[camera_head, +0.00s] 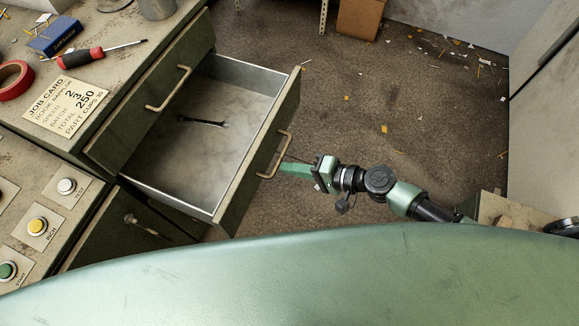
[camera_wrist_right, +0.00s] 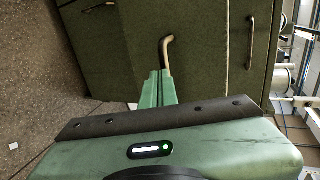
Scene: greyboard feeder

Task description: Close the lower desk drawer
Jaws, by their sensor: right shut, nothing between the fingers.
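The lower desk drawer (camera_head: 220,196) stands pulled out from the dark green desk, open at the top in the head view. A wrench (camera_head: 203,122) lies on its bare metal floor. Its front carries a tan bar handle (camera_head: 275,157), which also shows in the right wrist view (camera_wrist_right: 166,48). My right gripper (camera_head: 284,168) is shut and empty, its green fingers pointing at the drawer front close by the handle. In the right wrist view the fingertips (camera_wrist_right: 158,76) overlap the handle's lower end; I cannot tell whether they touch. My left gripper is not in view.
The upper drawer front (camera_head: 140,110) with its own handle (camera_head: 168,90) is beside the open drawer. A screwdriver (camera_head: 100,51), red tape (camera_head: 14,80) and a job card (camera_head: 67,106) lie on the desktop. The floor (camera_head: 400,150) beyond is mostly clear with small scraps.

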